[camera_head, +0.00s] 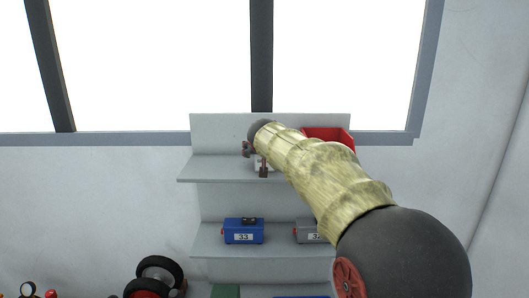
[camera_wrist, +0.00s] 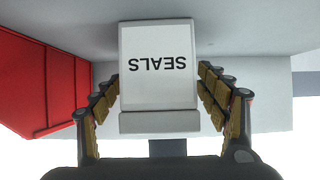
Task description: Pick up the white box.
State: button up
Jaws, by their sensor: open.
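The white box (camera_wrist: 158,65) fills the middle of the wrist view, with the word SEALS upside down on its face. In the head view only a small pale part of it (camera_head: 261,162) shows on the top shelf behind my gripper (camera_head: 256,162). In the wrist view my gripper (camera_wrist: 161,78) is open, with one finger on each side of the box. The fingertips lie close to its side edges; I cannot tell whether they touch. My arm hides much of the shelf to the right of the box.
A red bin (camera_head: 328,134) stands right of the box on the top shelf (camera_head: 215,168); it shows at left in the wrist view (camera_wrist: 38,85). A blue case (camera_head: 243,231) marked 33 and a grey case (camera_head: 307,231) sit on the shelf below. The top shelf's left part is clear.

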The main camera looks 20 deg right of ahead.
jog(key=shift+s+r, duration=0.15)
jog(key=shift+s, duration=0.1)
jog(key=shift+c, duration=0.2)
jog(key=shift+w, duration=0.1)
jog(key=c, duration=1.4)
jog(key=shift+o, duration=0.2)
